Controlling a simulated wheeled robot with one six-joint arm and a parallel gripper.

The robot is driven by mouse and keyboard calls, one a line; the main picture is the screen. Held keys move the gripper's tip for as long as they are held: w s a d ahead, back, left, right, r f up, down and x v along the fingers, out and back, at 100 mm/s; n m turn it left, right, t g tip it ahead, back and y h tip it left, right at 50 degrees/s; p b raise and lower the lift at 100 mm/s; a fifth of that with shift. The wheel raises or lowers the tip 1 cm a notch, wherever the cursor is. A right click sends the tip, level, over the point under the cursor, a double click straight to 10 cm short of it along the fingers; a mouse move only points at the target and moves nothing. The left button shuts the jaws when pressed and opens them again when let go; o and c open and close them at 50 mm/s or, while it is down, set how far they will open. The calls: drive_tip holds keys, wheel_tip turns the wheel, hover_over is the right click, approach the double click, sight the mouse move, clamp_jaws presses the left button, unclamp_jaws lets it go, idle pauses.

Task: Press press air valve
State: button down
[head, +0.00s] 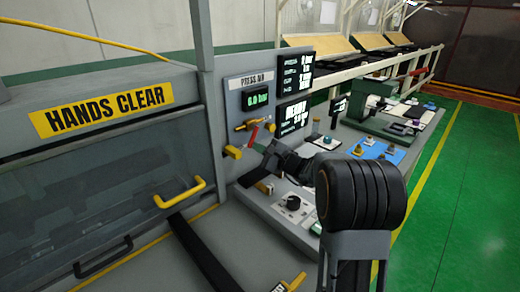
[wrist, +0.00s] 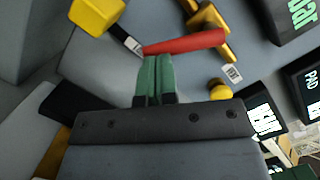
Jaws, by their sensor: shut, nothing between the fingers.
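The press air valve has a red lever (head: 253,135) and a brass body (head: 261,122). It is on the grey panel under the PRESS AIR label and a green 6.0 bar display (head: 255,101). In the wrist view the red lever (wrist: 190,43) lies nearly level across the picture, with brass parts (wrist: 213,22) behind it. My gripper (wrist: 155,58) is shut and empty, its green fingertips together at the lever's left end. I cannot tell whether they touch it. In the head view my gripper (head: 260,148) is just below the lever, partly hidden by my wrist.
A yellow block (head: 233,152) sticks out of the panel left of the lever; it is large in the wrist view (wrist: 97,13). Dark status screens (head: 293,115) are to the right. A guard with a HANDS CLEAR sign (head: 102,109) and yellow handle (head: 180,194) stands left.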

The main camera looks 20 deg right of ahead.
drive_tip(key=shift+s+a+r+m+b, duration=0.2)
drive_tip(key=shift+a+m+b, duration=0.2)
drive_tip(key=shift+m, duration=0.6)
drive_tip(key=shift+s+a+r+m+t, duration=0.1)
drive_tip(key=shift+a+m+t, duration=0.25)
drive_tip(key=shift+m, duration=0.35)
drive_tip(key=shift+r+m, duration=0.1)
drive_tip(key=shift+m, duration=0.2)
idle(0.6)
drive_tip(key=w+d+f+b+v, duration=0.1)
drive_tip(key=b+v, duration=0.2)
drive_tip(key=v, duration=1)
drive_tip(key=shift+w+d+b, duration=0.2)
drive_tip(key=shift+d+b, duration=0.2)
drive_tip(key=shift+f, duration=0.1)
